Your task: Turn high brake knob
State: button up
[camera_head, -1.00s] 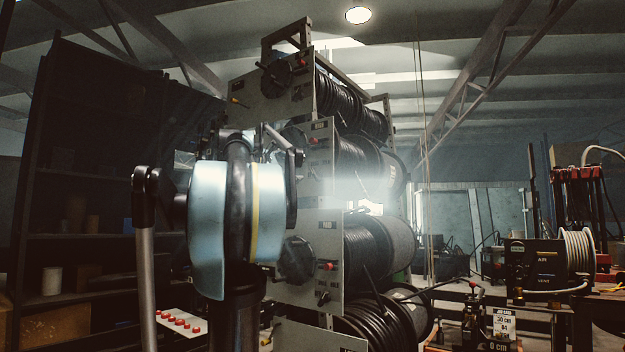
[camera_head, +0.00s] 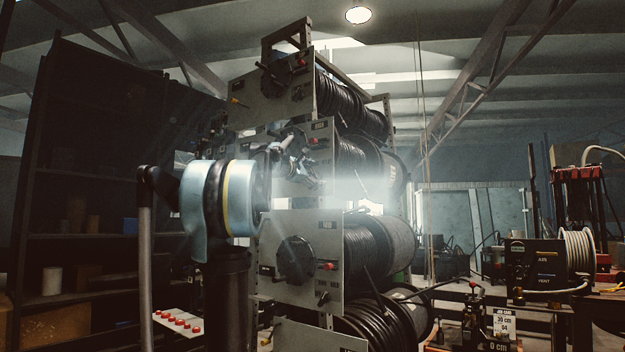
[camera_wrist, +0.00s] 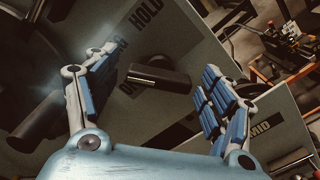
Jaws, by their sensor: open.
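In the wrist view, a dark bar-shaped knob (camera_wrist: 158,74) sticks out from a grey panel (camera_wrist: 185,35), beside lettering that reads HOLD. I take it for the high brake knob; its panel's name is not readable. My gripper (camera_wrist: 150,66) is open, with one blue-padded finger on each side of the knob. A gap shows between the knob and the right finger; whether the left finger touches it I cannot tell. In the head view, my gripper (camera_head: 292,160) is in front of the second reel panel from the top (camera_head: 321,131), and the knob cannot be made out there.
A larger dark round part with a handle (camera_wrist: 40,120) is left of the left finger. A panel marked MID (camera_wrist: 262,130) lies at lower right. In the head view, the rack holds several hose reels (camera_head: 375,245), with the third panel (camera_head: 305,225) just below my gripper.

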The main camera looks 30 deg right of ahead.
jog(key=shift+w+d, duration=0.15)
jog(key=shift+d, duration=0.15)
jog(key=shift+c, duration=0.2)
jog(key=c, duration=1)
jog(key=shift+m, duration=0.4)
jog(key=m, duration=0.5)
jog(key=shift+f+m, duration=0.1)
jog(key=shift+m, duration=0.2)
jog(key=m, duration=0.5)
jog(key=shift+f+m, duration=0.1)
jog(key=shift+m, duration=0.3)
jog(key=shift+c, duration=0.2)
